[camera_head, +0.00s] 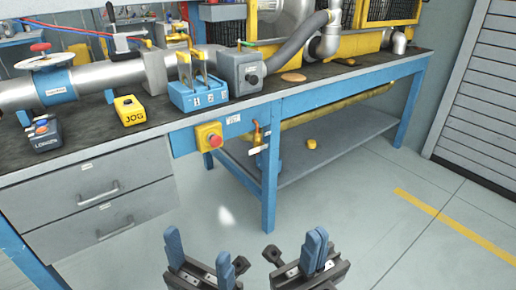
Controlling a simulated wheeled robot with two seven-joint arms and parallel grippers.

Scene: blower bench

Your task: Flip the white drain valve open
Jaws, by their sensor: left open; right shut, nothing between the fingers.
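A small valve with a white lever (258,150) is mounted beside the blue front leg of the bench, below the worktop. An orange-brown pipe piece (257,132) rises above the lever. The lever looks roughly level, but it is too small to tell its exact setting. My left gripper (198,250) is open and empty, with its blue fingers apart, at the bottom of the view. My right gripper (315,248) is shut and empty, with its blue fingers together, at the bottom right of it. Both are well apart from the valve, on the near side.
The blue bench (350,82) carries pipes, a yellow JOG box (130,110) and a blue switch box (198,98). A red stop button (212,138) sits left of the valve. A lower shelf (335,140) holds a yellow object (311,143). The floor in front is clear.

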